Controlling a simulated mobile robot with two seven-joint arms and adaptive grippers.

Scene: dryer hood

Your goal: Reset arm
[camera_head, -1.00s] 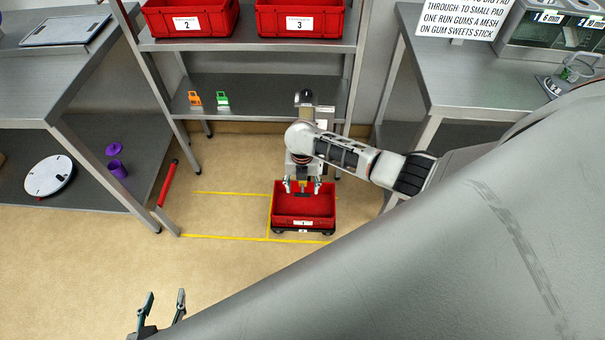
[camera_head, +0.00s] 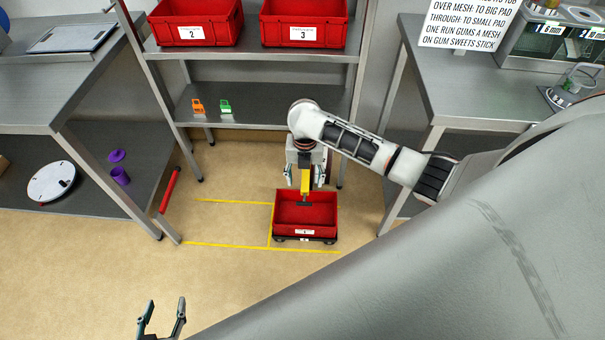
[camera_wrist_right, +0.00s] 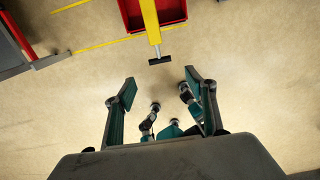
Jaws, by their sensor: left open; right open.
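My right gripper (camera_head: 305,184) hangs fingers down at the back of a red crate (camera_head: 305,230) with a label reading 1. In the right wrist view its fingers (camera_wrist_right: 158,92) are spread apart, with nothing between the tips. A yellow bar (camera_head: 305,181) with a black crosspiece shows beside that gripper. In the wrist view the bar (camera_wrist_right: 152,22) and its crosspiece (camera_wrist_right: 160,60) lie ahead of the fingertips, apart from them. I cannot tell what the bar is fixed to. My left gripper (camera_head: 163,316) is open and empty at the lower left, above bare floor.
A shelf rack behind holds red crates 2 (camera_head: 197,24) and 3 (camera_head: 303,24), an orange clip (camera_head: 198,106) and a green clip (camera_head: 226,106). Metal tables flank it left (camera_head: 90,85) and right (camera_head: 470,95). Floor left of crate 1 is clear, marked with yellow lines.

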